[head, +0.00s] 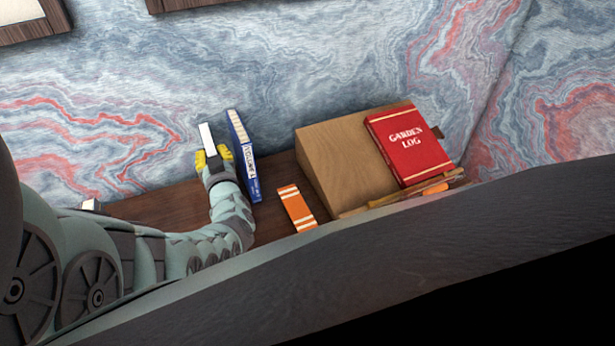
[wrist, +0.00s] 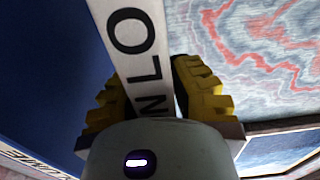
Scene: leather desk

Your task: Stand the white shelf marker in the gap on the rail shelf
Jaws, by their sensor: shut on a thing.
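The white shelf marker (head: 207,138) is upright, slightly tilted in the head view, between the yellow fingers of my gripper (head: 213,160). In the wrist view the marker (wrist: 128,35) shows dark letters and runs up between both fingers (wrist: 155,95). My gripper is shut on its lower part. A blue book (head: 243,155) stands just right of the marker; it fills the left of the wrist view (wrist: 40,75). I cannot make out the rail shelf or its gap clearly, and the marker's foot is hidden by my gripper.
An orange striped book (head: 297,207) lies right of the blue book on the dark wood desk (head: 150,204). A brown wooden box (head: 330,160) bears a red book titled Garden Log (head: 408,146). A small white object (head: 90,204) is at the far left. The marbled wall stands behind.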

